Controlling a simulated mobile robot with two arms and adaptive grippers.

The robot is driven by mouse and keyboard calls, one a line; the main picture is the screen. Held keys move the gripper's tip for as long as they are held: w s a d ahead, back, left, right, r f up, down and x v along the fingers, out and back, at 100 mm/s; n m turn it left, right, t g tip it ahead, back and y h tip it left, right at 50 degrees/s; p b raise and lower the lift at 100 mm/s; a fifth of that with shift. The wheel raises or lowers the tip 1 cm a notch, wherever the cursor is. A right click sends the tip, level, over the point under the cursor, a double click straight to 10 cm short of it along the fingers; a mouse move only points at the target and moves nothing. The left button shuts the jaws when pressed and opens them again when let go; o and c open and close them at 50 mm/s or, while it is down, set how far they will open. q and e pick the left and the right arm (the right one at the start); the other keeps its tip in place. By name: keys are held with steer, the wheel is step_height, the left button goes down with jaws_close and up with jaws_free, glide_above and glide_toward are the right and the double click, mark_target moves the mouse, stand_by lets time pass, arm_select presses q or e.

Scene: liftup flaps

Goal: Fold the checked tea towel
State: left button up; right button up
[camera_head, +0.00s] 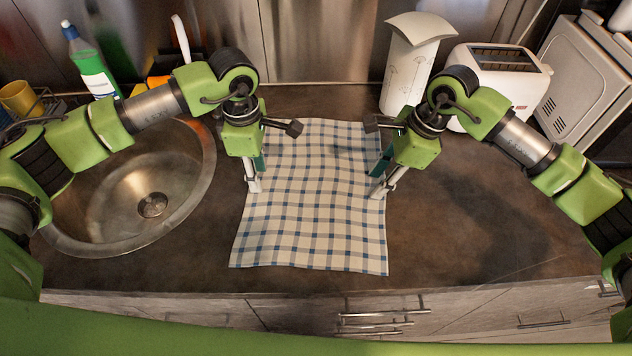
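The blue-and-white checked tea towel (312,215) lies spread out on the dark countertop, with slightly wavy edges. Its near edge is close to the counter's front. My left gripper (274,157) is over the towel's left side, its two fingers spread wide apart. My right gripper (374,156) is at the towel's right side, its fingers also spread apart. Nothing shows between the fingers of either gripper. The grippers hide small parts of the towel's left and right edges. I cannot tell whether the fingertips touch the cloth.
A round metal sink (110,215) is left of the towel. A green-and-white bottle (92,68) stands behind it. A white canister (407,70), a white toaster (497,82) and a grey appliance (585,85) stand at the back right. The counter (460,220) right of the towel is clear.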

arm_select(q)
steer(key=shift+f, duration=0.2)
jaws_close()
arm_select(e)
steer(key=shift+f, duration=0.2)
jaws_close()
steer(key=shift+s, duration=0.1)
arm_select(q)
steer(key=shift+s, duration=0.1)
arm_select(e)
steer(key=shift+f, duration=0.1)
arm_select(q)
steer(key=shift+r, duration=0.1)
